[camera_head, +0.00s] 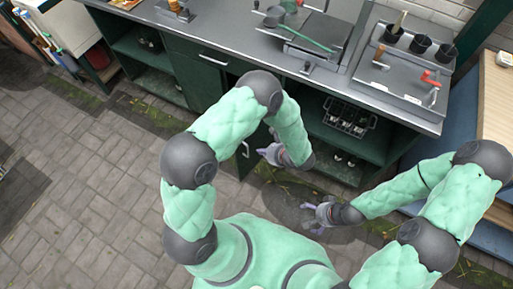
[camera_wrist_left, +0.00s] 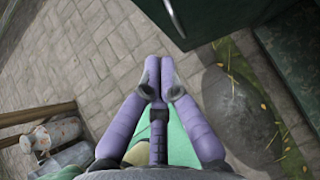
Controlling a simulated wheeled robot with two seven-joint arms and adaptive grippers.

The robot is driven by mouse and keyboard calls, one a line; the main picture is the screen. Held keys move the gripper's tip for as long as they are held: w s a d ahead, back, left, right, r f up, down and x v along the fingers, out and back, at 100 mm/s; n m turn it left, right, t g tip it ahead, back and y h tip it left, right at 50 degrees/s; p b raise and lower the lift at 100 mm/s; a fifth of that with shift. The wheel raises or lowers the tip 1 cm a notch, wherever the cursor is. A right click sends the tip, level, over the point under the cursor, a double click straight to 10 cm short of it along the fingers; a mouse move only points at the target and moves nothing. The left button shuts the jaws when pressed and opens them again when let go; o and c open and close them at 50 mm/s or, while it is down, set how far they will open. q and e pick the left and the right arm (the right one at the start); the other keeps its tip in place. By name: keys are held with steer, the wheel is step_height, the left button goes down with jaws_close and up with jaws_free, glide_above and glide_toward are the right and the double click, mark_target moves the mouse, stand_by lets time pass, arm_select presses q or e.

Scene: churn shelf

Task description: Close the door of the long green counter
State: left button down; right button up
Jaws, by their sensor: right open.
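The long green counter (camera_head: 197,80) has a grey top and runs across the upper part of the head view. Its dark green door (camera_head: 246,160) stands open, swung out from the front, with a pale upright handle. My arm hides part of it. In the left wrist view the door (camera_wrist_left: 215,15) and its handle (camera_wrist_left: 175,18) are at the top. My left gripper (camera_head: 264,153), with purple fingers, is just right of the door in the head view; its fingertips (camera_wrist_left: 158,75) are together with nothing between them. Contact with the door is not visible. My right gripper (camera_head: 309,215) is open and empty, lower right.
Open shelves right of the door hold a wire rack (camera_head: 347,118). A tray (camera_head: 405,75) with black cups and a red-handled tool is on the countertop. A blue and wooden bench (camera_head: 495,120) stands at the right. The paved floor (camera_head: 90,170) at left is clear.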

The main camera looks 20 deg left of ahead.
arm_select(q)
steer(key=a+r+b+x, duration=0.2)
steer(key=b+x, duration=0.1)
steer(key=x, duration=0.9)
steer(key=shift+w+b, duration=0.15)
steer(key=shift+b, duration=0.25)
steer(key=shift+a+f, duration=0.1)
steer(key=shift+a, duration=0.1)
